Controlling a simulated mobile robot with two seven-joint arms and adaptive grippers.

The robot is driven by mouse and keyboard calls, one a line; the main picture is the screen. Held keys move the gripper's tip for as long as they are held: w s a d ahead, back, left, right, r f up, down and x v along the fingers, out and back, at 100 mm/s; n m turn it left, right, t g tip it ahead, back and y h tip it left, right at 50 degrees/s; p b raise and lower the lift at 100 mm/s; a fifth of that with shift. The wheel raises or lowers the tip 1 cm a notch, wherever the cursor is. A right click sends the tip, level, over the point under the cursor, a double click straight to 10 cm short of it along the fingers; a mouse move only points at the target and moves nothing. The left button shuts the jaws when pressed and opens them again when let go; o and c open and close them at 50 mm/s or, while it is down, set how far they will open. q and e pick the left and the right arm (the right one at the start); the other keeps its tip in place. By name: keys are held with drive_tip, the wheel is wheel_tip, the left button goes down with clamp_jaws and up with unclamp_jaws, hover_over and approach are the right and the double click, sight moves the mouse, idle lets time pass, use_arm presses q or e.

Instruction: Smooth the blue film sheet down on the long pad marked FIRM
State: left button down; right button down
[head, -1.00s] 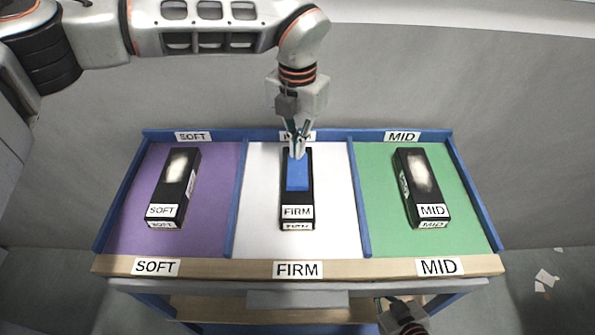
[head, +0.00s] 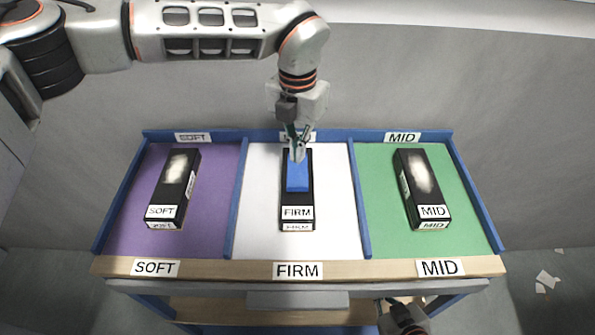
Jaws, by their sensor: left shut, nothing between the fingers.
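The long black pad marked FIRM (head: 297,222) lies in the white middle section of the table. The blue film sheet (head: 297,180) lies along the top of this pad, above its FIRM label. My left gripper (head: 297,158) points down at the far end of the sheet, with its fingers shut and nothing held. Its tips hide part of the far end; I cannot tell whether they touch the sheet. My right gripper (head: 410,325) shows only partly at the bottom edge, below the table front, and its fingers are not clear.
A black SOFT pad (head: 174,188) lies in the purple section at left. A black MID pad (head: 421,188) lies in the green section at right. Blue dividers (head: 360,200) and a wooden front edge (head: 220,269) bound the sections. Pale scraps (head: 546,281) lie on the floor at right.

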idle(0.6)
use_arm(q)
drive_tip(key=shift+r+p, duration=1.4)
drive_tip(key=shift+r, duration=0.95)
wheel_tip(320, 180, up, 4)
drive_tip(key=shift+f+p, duration=0.15)
drive_tip(key=shift+p, duration=0.9)
